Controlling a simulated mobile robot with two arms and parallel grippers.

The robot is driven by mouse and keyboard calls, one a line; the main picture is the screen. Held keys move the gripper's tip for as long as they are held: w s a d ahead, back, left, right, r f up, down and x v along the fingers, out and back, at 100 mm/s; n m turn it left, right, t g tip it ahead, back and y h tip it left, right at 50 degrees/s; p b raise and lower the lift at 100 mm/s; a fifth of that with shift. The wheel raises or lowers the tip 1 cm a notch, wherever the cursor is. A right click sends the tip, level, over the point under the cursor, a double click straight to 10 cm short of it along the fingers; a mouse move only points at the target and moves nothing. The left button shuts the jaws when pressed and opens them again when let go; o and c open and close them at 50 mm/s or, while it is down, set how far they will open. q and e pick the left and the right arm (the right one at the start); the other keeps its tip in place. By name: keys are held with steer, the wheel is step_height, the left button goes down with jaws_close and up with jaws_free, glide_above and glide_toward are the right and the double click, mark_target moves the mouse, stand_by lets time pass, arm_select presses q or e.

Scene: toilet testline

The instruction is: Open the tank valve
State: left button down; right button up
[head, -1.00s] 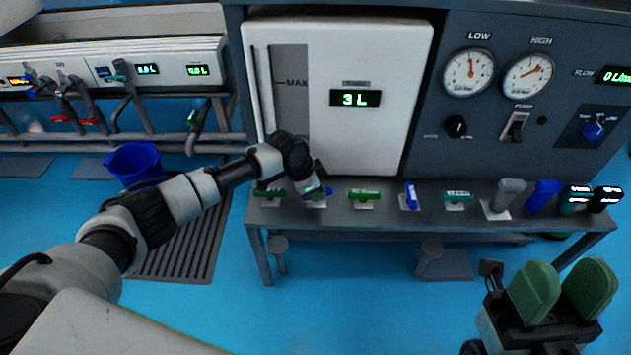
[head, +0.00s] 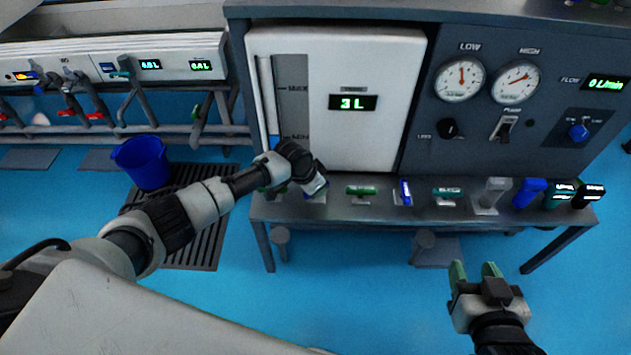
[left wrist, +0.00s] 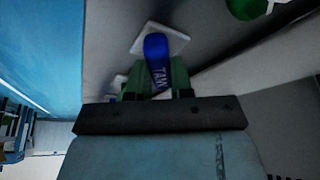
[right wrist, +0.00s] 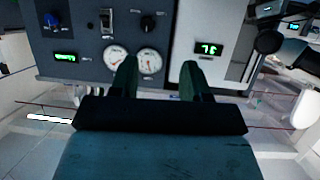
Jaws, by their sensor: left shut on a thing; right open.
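The blue tank valve handle (left wrist: 157,60), with white lettering partly readable as "TAN", sits on a pale square plate in the left wrist view. My left gripper (left wrist: 157,82) is shut on it, with green fingers on both sides. In the head view my left gripper (head: 314,186) is at the left part of the bench front, and it hides most of the handle.
Several other handles line the bench front, including a green one (head: 361,190) and a blue one (head: 405,192) close to the right of my left gripper. Two gauges (head: 460,80) are on the dark panel. A blue bucket (head: 143,162) stands at left. Open blue floor lies before the bench.

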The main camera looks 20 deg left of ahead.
arm_select(q)
steer(key=shift+n+p, duration=0.4)
steer(key=shift+p, duration=0.15)
arm_select(e)
steer(key=s+d+f+g+h, duration=0.1)
steer(key=s+d+f+g, duration=0.1)
steer(key=s+f+g, duration=0.2)
steer(key=shift+s+g, duration=0.2)
steer(key=shift+g, duration=0.2)
arm_select(q)
steer(key=c, duration=1)
jaws_free()
steer(key=shift+r, duration=0.1)
